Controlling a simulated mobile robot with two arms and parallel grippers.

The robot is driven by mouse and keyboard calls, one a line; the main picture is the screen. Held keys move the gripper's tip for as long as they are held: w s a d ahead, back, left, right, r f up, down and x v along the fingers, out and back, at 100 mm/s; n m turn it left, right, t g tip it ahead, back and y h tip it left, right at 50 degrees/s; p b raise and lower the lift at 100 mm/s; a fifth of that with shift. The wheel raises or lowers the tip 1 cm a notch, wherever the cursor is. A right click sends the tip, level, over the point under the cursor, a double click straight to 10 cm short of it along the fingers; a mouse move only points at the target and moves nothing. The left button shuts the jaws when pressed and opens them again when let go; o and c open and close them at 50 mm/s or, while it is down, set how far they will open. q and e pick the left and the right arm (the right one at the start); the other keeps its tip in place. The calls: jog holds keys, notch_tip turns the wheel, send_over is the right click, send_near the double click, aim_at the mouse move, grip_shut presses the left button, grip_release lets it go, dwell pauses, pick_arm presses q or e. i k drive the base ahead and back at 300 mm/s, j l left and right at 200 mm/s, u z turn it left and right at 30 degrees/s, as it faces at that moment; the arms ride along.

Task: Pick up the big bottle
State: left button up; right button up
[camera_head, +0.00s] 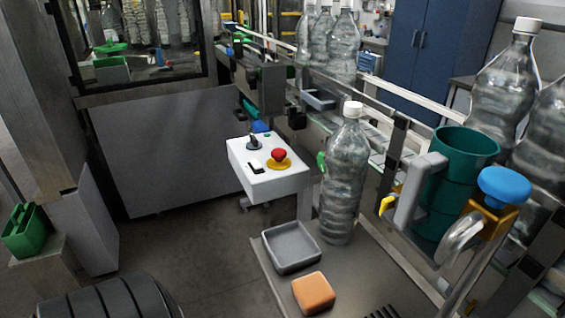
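A big clear plastic bottle (345,185) with a white cap stands upright on the grey table (372,280), behind the tray and the orange block. Other large clear bottles with white caps stand behind it. One is at the right (503,85), partly behind the green cylinder, and another is at the back (342,45). Neither of my grippers is in view.
A grey tray (290,247) and an orange block (313,293) lie on the table in front of the bottle. A white control box (268,168) with a red button is close on its left. A green cylinder (457,180) and blue knob (504,186) stand at right.

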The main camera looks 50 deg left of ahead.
aim_at(347, 152)
jog(key=u, duration=1.05)
